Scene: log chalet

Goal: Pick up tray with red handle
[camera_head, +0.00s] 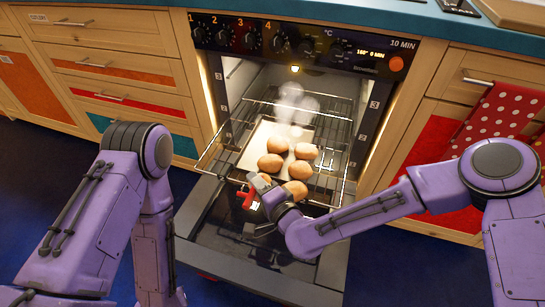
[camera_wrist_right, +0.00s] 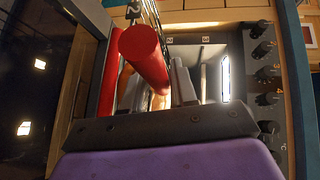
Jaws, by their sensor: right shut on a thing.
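The baking tray (camera_head: 254,147) is pale and holds several brown rolls on the wire rack of the open oven. Its red handle (camera_head: 247,197) is at the near left end of the tray. My right gripper (camera_head: 257,188) is at this handle and shut on it. In the right wrist view the red handle (camera_wrist_right: 146,58) is large and round beside a grey finger, and another red bar lies to its left. The gripper partly hides the handle and the nearest rolls. My left arm reaches down at the left, with its gripper out of view.
The oven door (camera_head: 215,232) is folded down in front of the oven. The wire rack (camera_head: 337,185) extends out around the tray. Drawers (camera_head: 115,67) stand at the left, and a red dotted towel (camera_head: 490,122) hangs at the right. White steam rises over the rolls.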

